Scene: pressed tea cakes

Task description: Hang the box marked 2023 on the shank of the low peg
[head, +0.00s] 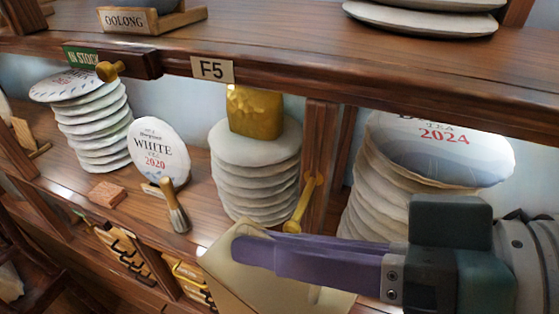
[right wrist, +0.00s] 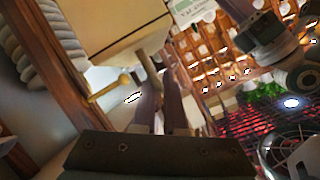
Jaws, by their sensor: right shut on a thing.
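My right gripper (head: 243,250), with purple fingers, is shut on a pale tan box (head: 232,284) at the bottom middle of the head view. The box is tilted and partly hidden by the fingers; no 2023 marking shows. In the right wrist view the box (right wrist: 112,38) is beyond the fingers (right wrist: 160,92). A brass peg (head: 303,205) sticks out from the wooden post, just above and behind the fingers in the head view. It also shows in the right wrist view (right wrist: 108,89), below the box and apart from it. My left gripper is not in view.
Another brass peg (head: 109,71) is on the upper shelf edge. Stacked tea cakes (head: 255,170) with a gold tin (head: 254,111) stand left of the post, and a 2024 stack (head: 372,190) stands right. A brush (head: 176,207) stands at the lower shelf's front.

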